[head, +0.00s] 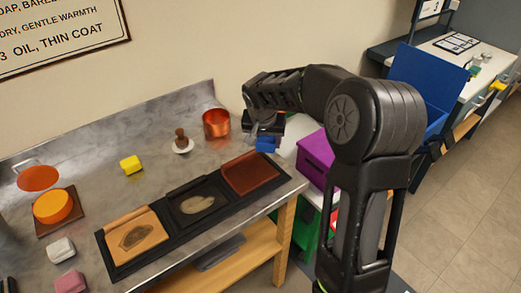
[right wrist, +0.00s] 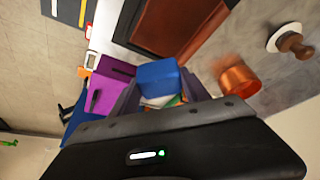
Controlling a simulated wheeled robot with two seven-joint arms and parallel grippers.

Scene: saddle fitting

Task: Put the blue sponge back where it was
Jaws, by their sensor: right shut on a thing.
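The blue sponge (head: 267,145) is held in my right gripper (head: 266,133), near the back right corner of the metal table in the head view. In the right wrist view the blue sponge (right wrist: 157,72) sits between the two fingers, which are shut on it. It appears raised, with a purple box and other things behind it. The spot it came from cannot be told from these frames. My left gripper is not in view.
A copper pot (head: 216,124) and a brown knob on a white dish (head: 183,149) stand left of the gripper. A black tray (head: 172,228) with leather panels lies in front. A yellow block (head: 131,165) is further left. A purple box (head: 317,160) stands beyond the table's right edge.

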